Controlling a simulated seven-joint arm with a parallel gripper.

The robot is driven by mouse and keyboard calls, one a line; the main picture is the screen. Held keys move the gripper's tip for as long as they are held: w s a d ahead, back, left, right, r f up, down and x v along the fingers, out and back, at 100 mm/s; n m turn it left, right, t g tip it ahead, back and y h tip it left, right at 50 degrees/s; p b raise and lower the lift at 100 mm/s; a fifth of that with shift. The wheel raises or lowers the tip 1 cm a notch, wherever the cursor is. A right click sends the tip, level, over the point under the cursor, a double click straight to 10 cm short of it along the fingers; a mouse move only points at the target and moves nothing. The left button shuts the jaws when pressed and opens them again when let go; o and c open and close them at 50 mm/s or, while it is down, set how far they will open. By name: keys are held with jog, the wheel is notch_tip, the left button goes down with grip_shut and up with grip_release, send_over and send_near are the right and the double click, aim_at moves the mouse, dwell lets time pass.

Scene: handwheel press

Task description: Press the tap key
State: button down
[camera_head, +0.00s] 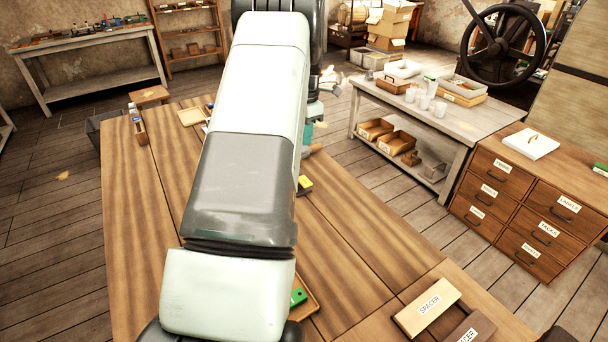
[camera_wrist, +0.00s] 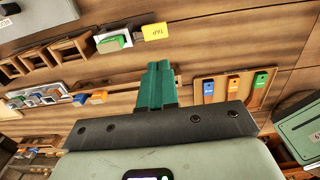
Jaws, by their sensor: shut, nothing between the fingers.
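A yellow TAP label (camera_wrist: 155,31) lies on the wooden table at the upper middle of the wrist view. Beside it, to its left, is a green key (camera_wrist: 115,41) on a white base. A yellow piece, likely the label, also shows in the head view (camera_head: 305,184) at my arm's right edge; the key is not seen there, my arm covers that area. My gripper (camera_wrist: 158,66) has teal fingers, closed together and empty. In the wrist view their tips appear below the label and key, apart from them. The teal fingers show partly in the head view (camera_head: 307,133).
A wooden tray (camera_wrist: 220,100) holds blue, orange and green tags. Left in the wrist view are wooden compartments (camera_wrist: 40,60) and several small coloured pieces (camera_wrist: 45,97). The table's (camera_head: 345,235) right half is mostly bare.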

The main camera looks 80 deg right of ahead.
aim_at(307, 183)
jog(key=shift+s+d+f, duration=0.1)
jog(key=shift+s, duration=0.1)
jog(key=shift+f, duration=0.15)
notch_tip(307, 183, down, 14)
jog(key=shift+r, duration=0.1)
dwell(0.4)
